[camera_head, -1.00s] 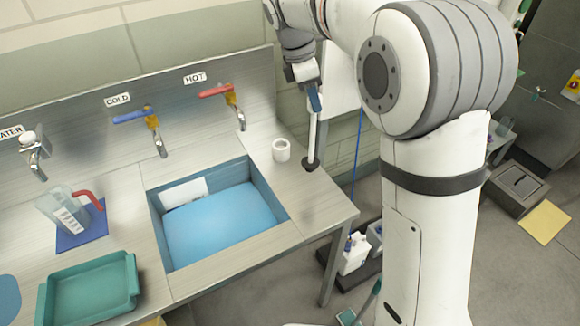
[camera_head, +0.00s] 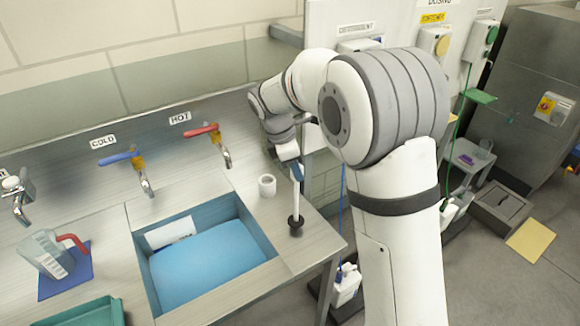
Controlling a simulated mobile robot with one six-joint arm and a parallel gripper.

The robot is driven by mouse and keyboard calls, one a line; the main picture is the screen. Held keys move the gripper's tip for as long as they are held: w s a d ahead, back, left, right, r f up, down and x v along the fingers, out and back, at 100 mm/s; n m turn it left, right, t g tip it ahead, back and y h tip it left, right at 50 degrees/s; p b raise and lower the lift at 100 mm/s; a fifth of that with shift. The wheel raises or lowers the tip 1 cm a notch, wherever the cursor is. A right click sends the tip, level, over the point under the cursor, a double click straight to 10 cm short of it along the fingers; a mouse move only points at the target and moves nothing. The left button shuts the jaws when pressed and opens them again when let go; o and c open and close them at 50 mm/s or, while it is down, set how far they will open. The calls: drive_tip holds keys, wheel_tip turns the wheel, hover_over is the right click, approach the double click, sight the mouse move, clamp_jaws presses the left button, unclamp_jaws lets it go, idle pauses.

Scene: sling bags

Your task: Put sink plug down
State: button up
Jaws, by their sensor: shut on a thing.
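The sink plug has a black round base (camera_head: 296,225) and a long white stem (camera_head: 296,200). It is upright over the metal counter strip to the right of the sink. My gripper (camera_head: 297,173) is shut on the upper end of the stem. The arm partly hides the gripper, and the fingers are small in view. The base looks at or very close to the counter top; I cannot tell for sure whether it touches. The sink (camera_head: 272,250) holds blue water and has a white label on its back inner wall.
A white cup-like ring (camera_head: 267,185) stands on the counter just behind and left of the plug. A blue cold tap (camera_head: 121,159) and a red hot tap (camera_head: 202,132) project at the back. A jug (camera_head: 45,256) and a green tray (camera_head: 92,314) are left.

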drive_tip(key=shift+f, duration=0.2)
drive_tip(key=o, duration=1)
drive_tip(key=shift+o, duration=0.2)
drive_tip(key=w+b+v, duration=0.1)
drive_tip(key=v, duration=1.1)
drive_tip(key=shift+s+r, duration=0.25)
drive_tip(key=shift+s, duration=0.2)
drive_tip(key=s+d+m+y, duration=0.2)
drive_tip(key=s+d+m, duration=0.8)
drive_tip(key=s+d, duration=0.35)
drive_tip(key=s+d+f+m+t, duration=0.1)
drive_tip(key=s+d+f+m, duration=0.1)
drive_tip(key=s+m, duration=0.3)
drive_tip(key=s+d+f+m+t+y, duration=0.1)
drive_tip(key=s+d+f+m, duration=0.2)
drive_tip(key=s, duration=0.4)
drive_tip(key=shift+s+f+m+t, duration=0.4)
drive_tip(key=shift+f+m, duration=0.25)
drive_tip(key=shift+m, duration=0.45)
